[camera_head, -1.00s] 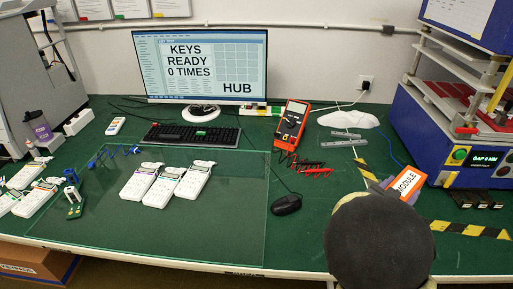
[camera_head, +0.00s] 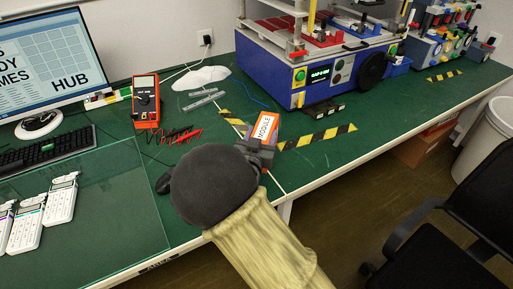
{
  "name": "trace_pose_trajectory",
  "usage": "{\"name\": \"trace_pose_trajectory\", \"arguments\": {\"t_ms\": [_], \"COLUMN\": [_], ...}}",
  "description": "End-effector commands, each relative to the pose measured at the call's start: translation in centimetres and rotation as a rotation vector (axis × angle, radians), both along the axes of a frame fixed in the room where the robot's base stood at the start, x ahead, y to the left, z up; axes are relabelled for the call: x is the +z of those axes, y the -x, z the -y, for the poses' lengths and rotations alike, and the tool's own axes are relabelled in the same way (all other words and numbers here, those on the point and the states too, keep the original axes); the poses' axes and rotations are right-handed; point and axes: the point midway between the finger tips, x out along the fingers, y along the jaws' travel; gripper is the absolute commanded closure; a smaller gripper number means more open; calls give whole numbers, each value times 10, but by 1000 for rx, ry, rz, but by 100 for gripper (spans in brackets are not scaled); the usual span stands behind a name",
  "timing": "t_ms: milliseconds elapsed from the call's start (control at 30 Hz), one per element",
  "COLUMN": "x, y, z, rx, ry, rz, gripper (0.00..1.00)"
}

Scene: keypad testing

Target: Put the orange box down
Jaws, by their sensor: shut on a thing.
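The orange box (camera_head: 265,128) has a white label reading "MODULE". It is in the head view at the middle, above the green bench near yellow-and-black striped tape. My gripper (camera_head: 262,143) is shut on the box, which sticks out beyond the jaws. My dark round arm joint and pale sleeve hide part of the gripper and the bench below. I cannot tell whether the box touches the bench.
A blue test machine (camera_head: 291,97) stands behind and right of the box. White keypads (camera_head: 61,203) lie on a glass sheet at lower left. Green bench (camera_head: 374,112) is bare at right. A black chair (camera_head: 474,212) stands at lower right.

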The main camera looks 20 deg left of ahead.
Motion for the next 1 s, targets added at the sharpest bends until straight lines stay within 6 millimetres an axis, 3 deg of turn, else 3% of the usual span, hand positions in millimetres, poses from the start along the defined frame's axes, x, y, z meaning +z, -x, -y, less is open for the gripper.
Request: {"name": "trace_pose_trajectory", "arguments": {"t_ms": [100, 433, 733, 1000], "x": [-12, -15, -50, -51], "y": [0, 0, 0, 0], "z": [0, -1, 0, 0], "rx": [1, 1, 0, 0], "ry": [0, -1, 0, -2], "rz": [2, 3, 2, 3], "gripper": [90, 90, 90, 90]}}
